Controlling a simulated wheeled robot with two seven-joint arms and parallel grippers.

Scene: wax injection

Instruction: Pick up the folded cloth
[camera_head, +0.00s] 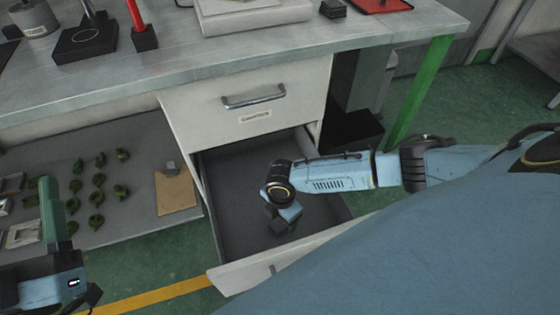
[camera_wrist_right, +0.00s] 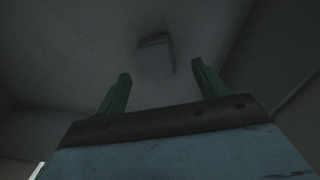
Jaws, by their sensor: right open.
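A small grey folded cloth (camera_wrist_right: 156,50) lies on the dark floor of the open drawer, dim in the right wrist view. In the head view I cannot make it out; my right arm covers part of the drawer. My right gripper (camera_wrist_right: 160,85) is open, with its two green fingers apart and nothing between them. The cloth is ahead of the fingertips, apart from them. In the head view the right gripper (camera_head: 282,222) reaches down inside the drawer. My left gripper (camera_head: 52,205) is at the lower left, its green fingers overlapping in view.
The open drawer (camera_head: 236,278) has walls close around my right gripper. A shut drawer (camera_head: 250,98) with a handle is above it, under the worktop (camera_head: 240,50). A lower shelf (camera_head: 130,150) at left holds several green pieces and a brown board (camera_head: 177,193).

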